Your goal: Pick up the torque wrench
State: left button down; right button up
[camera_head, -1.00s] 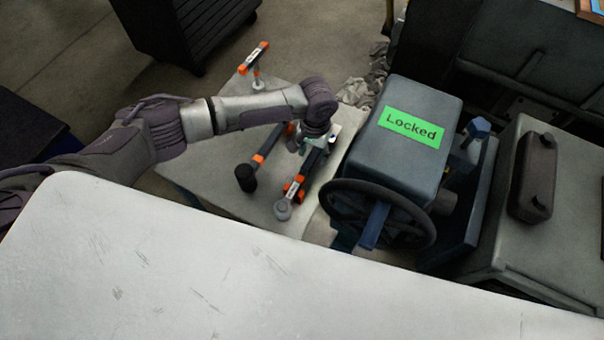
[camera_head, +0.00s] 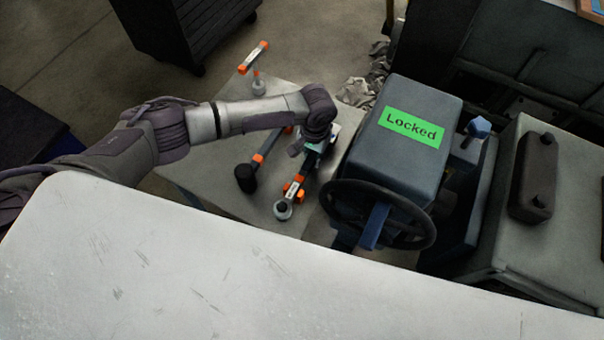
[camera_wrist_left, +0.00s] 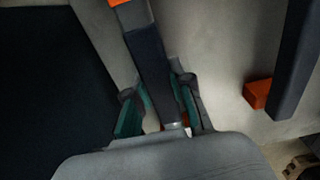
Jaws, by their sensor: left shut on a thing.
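The torque wrench (camera_head: 291,191), a long dark tool with orange bands and a round grey head, lies along the right part of a low grey table, its head toward the near edge. My left gripper (camera_head: 313,147) is over its far part and hides some of it. In the left wrist view the gripper (camera_wrist_left: 156,88) is shut, with a green-lined finger on each side of the dark handle (camera_wrist_left: 150,60). An orange band shows beyond the fingers. I cannot tell whether the wrench is clear of the table. My right gripper is not in view.
A dark-headed tool with an orange band (camera_head: 246,177) lies left of the wrench. An orange-ended tool (camera_head: 254,57) is at the back. A machine labelled Locked (camera_head: 412,125), with a black handwheel (camera_head: 427,230), stands close right. A white surface (camera_head: 200,260) fills the foreground.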

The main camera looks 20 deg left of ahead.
pick_arm(q)
jog(key=shift+r, duration=0.1)
notch_tip(320, 180, up, 10)
dwell(0.6)
jog(key=c, duration=1.7)
grip_release()
grip_shut()
